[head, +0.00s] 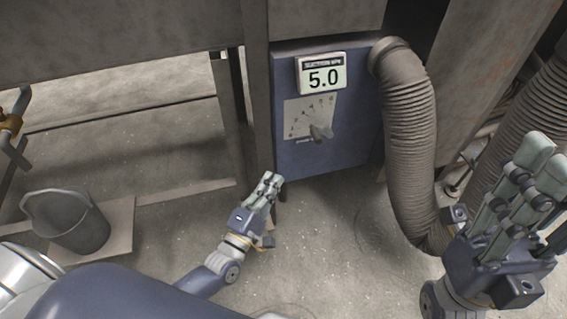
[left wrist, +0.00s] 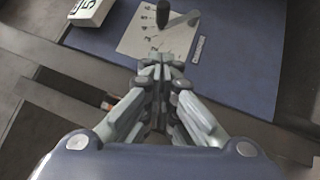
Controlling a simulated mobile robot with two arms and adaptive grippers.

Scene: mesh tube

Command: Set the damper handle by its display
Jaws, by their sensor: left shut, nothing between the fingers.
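The display (head: 321,74) on the blue box (head: 355,150) reads 5.0 under a label that looks like "SUCTION kPa". In the left wrist view the handle (left wrist: 180,20) has a dark knob and lies past my fingertips. My left gripper (head: 271,180) is shut and empty, in front of the box's lower left corner, apart from the handle. My right gripper (head: 525,178) is raised at the right, far from the handle; its opening is unclear.
A ribbed grey hose (head: 410,140) curves down from the box's upper right to the floor, between the box and my right gripper. A grey bucket (head: 72,222) stands at the left. A metal post (head: 257,100) borders the box's left side. Floor below the box is clear.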

